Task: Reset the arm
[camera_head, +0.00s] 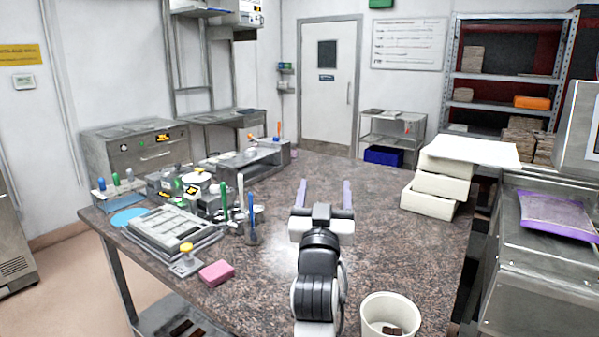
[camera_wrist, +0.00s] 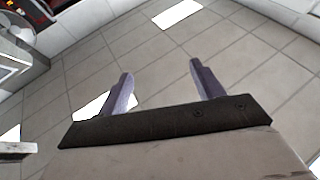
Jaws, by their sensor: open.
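My gripper (camera_head: 324,194) is open, with its two purple fingers spread apart and nothing between them. In the head view it is above the brown stone table (camera_head: 385,228), pointing away from me. My arm extends from the bottom middle of that view. In the wrist view my gripper (camera_wrist: 160,85) shows both fingers apart and empty, against a tiled floor (camera_wrist: 160,62).
A white bucket (camera_head: 389,314) with dark brown pieces stands at the front right. Stacked white boxes (camera_head: 430,204) are at the right edge. A pink sponge (camera_head: 216,273), grey moulds (camera_head: 172,230) and upright tools (camera_head: 251,222) occupy the left. The table's middle is clear.

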